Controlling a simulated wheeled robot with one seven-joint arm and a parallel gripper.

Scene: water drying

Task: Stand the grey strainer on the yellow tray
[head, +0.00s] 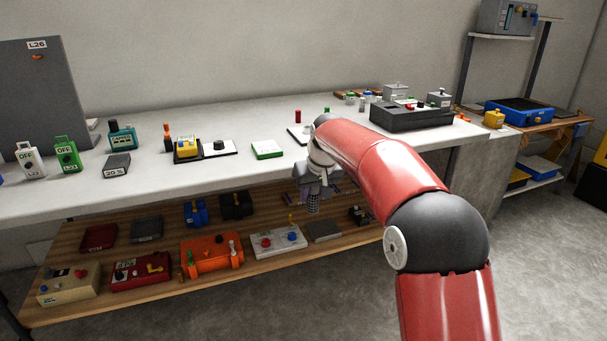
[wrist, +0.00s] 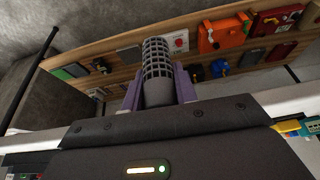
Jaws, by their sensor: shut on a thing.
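The grey strainer is a mesh cylinder. In the wrist view the strainer (wrist: 157,58) stands out between the two purple fingers of my gripper (wrist: 158,90), which is shut on its plain lower part. In the head view the strainer (head: 313,204) hangs below my gripper (head: 314,188), in front of the white bench's front edge. A low yellow piece (head: 517,180) on the lower shelf of the right-hand table looks like the yellow tray. It is small in the picture and partly hidden, and I cannot see whether anything lies in it.
The white bench (head: 260,122) carries several devices and a dark box (head: 410,117) at its right. A wooden lower shelf (head: 265,268) holds more devices. The right-hand table bears a blue case (head: 519,110); a blue tray (head: 541,167) lies beneath. The floor (head: 545,255) at right is clear.

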